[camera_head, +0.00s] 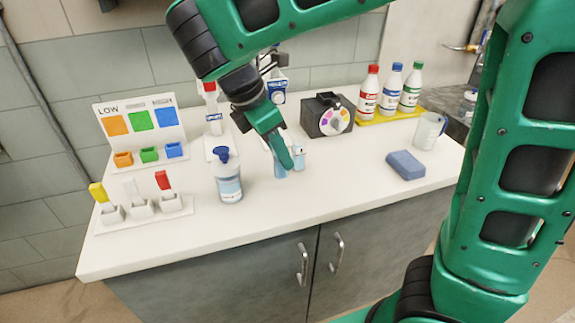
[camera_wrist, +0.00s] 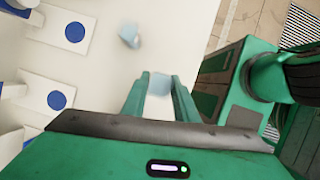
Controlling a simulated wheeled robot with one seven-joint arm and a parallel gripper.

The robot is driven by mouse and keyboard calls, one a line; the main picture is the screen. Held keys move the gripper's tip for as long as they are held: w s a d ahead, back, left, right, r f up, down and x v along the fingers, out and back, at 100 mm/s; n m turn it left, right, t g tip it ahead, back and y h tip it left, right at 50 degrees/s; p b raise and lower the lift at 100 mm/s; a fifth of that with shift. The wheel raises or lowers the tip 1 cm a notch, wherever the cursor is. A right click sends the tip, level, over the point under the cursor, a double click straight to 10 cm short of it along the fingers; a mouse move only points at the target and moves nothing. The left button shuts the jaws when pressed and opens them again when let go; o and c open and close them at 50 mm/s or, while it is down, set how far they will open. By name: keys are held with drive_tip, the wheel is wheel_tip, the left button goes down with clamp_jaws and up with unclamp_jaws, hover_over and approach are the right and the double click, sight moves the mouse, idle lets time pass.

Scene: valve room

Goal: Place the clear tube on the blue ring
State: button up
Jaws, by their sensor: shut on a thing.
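My gripper (camera_head: 283,152) is over the middle of the white counter, pointing down. In the wrist view its two green fingers (camera_wrist: 160,98) are closed on the sides of a pale, bluish clear tube (camera_wrist: 160,82). In the head view the tube shows partly below the fingers (camera_head: 279,169); whether its bottom touches the counter is unclear. A second pale clear piece (camera_wrist: 130,35) lies apart from the gripper, and it also shows just right of the fingers in the head view (camera_head: 299,159). Blue round marks (camera_wrist: 75,32) sit on white plates; I cannot tell if one is the blue ring.
A pump bottle (camera_head: 228,177) stands left of my gripper, with the switch rack (camera_head: 140,208) farther left. A black box with a coloured dial (camera_head: 328,116) stands behind right. A blue sponge (camera_head: 405,165) and clear jug (camera_head: 428,130) are at right. The front counter is clear.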

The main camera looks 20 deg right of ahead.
drive_tip(key=shift+w+x, duration=0.25)
drive_tip(key=shift+x, duration=0.8)
drive_tip(key=shift+w+x, duration=0.2)
drive_tip(key=shift+x, duration=0.9)
drive_tip(key=shift+w+x, duration=0.25)
drive_tip(key=shift+x, duration=0.8)
drive_tip(key=shift+f, duration=0.1)
drive_tip(key=o, duration=1.1)
drive_tip(key=v, duration=1.2)
